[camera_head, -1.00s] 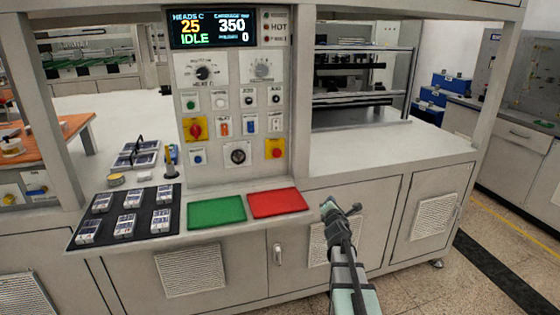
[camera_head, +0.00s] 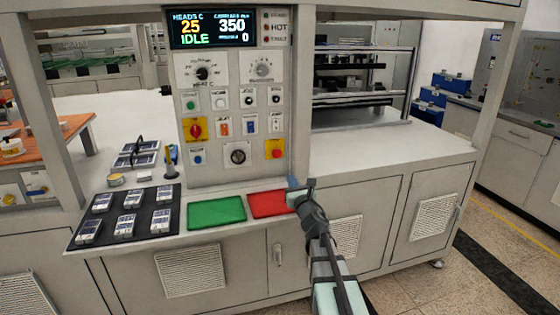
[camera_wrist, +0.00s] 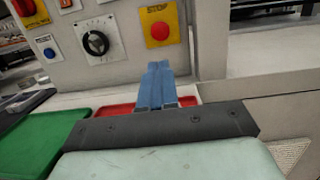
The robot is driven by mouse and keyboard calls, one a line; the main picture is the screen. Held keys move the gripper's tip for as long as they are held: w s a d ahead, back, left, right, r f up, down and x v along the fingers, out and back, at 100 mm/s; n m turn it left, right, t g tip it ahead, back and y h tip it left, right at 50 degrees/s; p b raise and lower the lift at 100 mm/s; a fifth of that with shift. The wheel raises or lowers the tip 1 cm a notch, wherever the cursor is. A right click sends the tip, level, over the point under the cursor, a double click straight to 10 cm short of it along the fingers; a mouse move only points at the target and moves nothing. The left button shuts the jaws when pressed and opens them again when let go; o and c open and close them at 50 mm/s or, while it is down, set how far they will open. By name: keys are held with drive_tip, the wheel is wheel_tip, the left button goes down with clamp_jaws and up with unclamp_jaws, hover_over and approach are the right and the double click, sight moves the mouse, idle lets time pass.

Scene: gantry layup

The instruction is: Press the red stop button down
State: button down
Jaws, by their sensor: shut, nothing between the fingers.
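The red stop button (camera_head: 276,153) sits on a yellow square plate at the lower right of the upright control panel. In the wrist view the stop button (camera_wrist: 160,31) is above and just beyond my fingertips, with the word STOP over it. My gripper (camera_head: 293,184) is shut and empty, in front of the panel near the red mat, below and to the right of the button. In the wrist view its blue fingers (camera_wrist: 158,68) are together and point toward the panel, apart from the button.
A red mat (camera_head: 268,204) and a green mat (camera_head: 216,212) lie on the ledge below the panel. A black tray (camera_head: 107,223) with several small boxes is at the left. A black rotary knob (camera_head: 237,155) and a red-and-yellow switch (camera_head: 195,129) share the panel.

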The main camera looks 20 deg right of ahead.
sight(278, 155)
drive_tip(key=shift+w, duration=0.1)
drive_tip(key=w, duration=0.4)
drive_tip(key=w+r, duration=0.1)
drive_tip(key=w, duration=0.4)
drive_tip(key=w+r, duration=0.1)
drive_tip(key=w, duration=0.3)
drive_tip(key=shift+w+a+r, duration=0.15)
drive_tip(key=shift+w, duration=0.15)
drive_tip(key=shift+w, duration=1.05)
drive_tip(key=s, duration=0.4)
drive_tip(key=s+f, duration=0.1)
drive_tip(key=s, duration=0.4)
drive_tip(key=s+f, duration=0.1)
drive_tip(key=s, duration=0.4)
drive_tip(key=shift+s+d+f, duration=0.15)
drive_tip(key=shift+d, duration=0.05)
